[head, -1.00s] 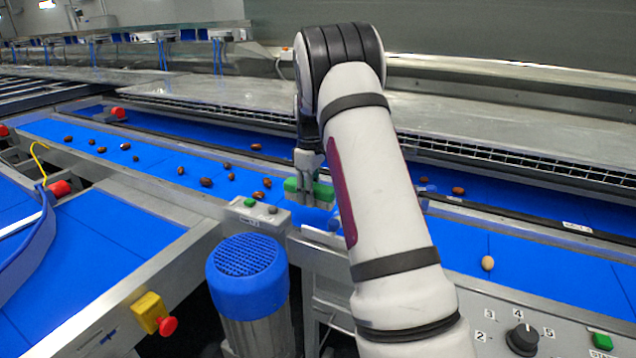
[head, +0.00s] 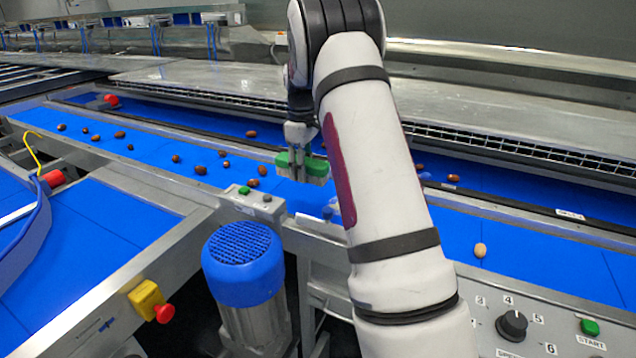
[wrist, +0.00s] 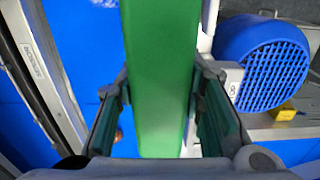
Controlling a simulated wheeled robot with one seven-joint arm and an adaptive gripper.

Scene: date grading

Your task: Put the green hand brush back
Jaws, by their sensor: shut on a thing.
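The green hand brush (head: 290,164) is in my gripper (head: 300,158), held above the blue belt in the head view. Its pale bristles show below the green body. In the wrist view the green brush (wrist: 162,75) runs lengthwise between the two fingers of my gripper (wrist: 163,115). My gripper is shut on it. Part of the brush and gripper is hidden behind my arm in the head view. The place where the brush is kept cannot be made out.
Several brown dates (head: 201,170) lie on the blue belt (head: 150,165). A blue-capped motor (head: 243,262) stands in front of the belt frame. A small button box (head: 252,201) sits on the frame's edge. A control panel with a dial (head: 511,325) is at lower right.

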